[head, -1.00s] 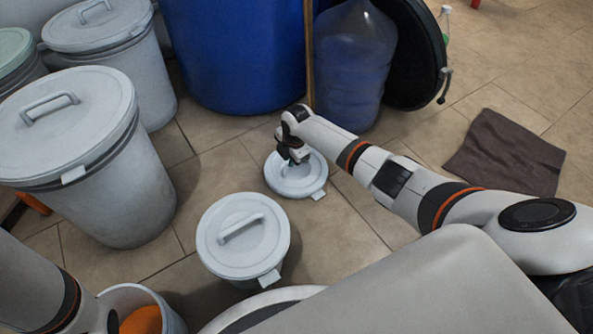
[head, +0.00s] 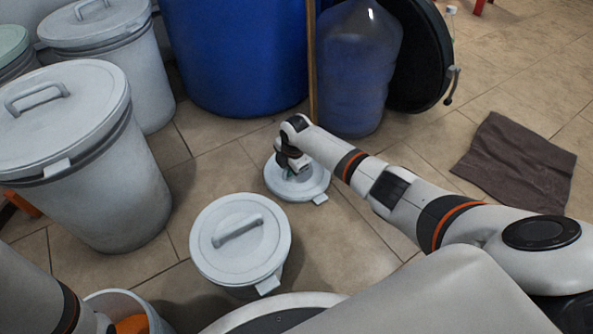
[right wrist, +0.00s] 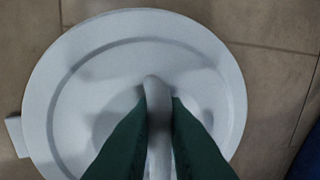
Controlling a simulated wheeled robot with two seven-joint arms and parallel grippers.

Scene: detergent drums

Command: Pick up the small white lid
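The small white lid (head: 313,187) lies flat on or just above the tiled floor, in front of the blue barrel; I cannot tell if there is a gap below it. In the right wrist view the lid (right wrist: 80,95) fills most of the picture, with its raised handle (right wrist: 157,100) running up the middle. My right gripper (head: 291,170) is over the lid's centre. Its green fingers (right wrist: 158,115) lie close against both sides of the handle and look shut on it. My left arm shows at the lower left, but its gripper is out of view.
A white lidded bucket (head: 240,245) stands just in front of the lid. Larger white drums (head: 110,180) stand left. A blue barrel (head: 235,60), a clear bottle (head: 358,80) and a dark round lid (head: 425,60) are behind. A brown cloth (head: 515,162) lies right.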

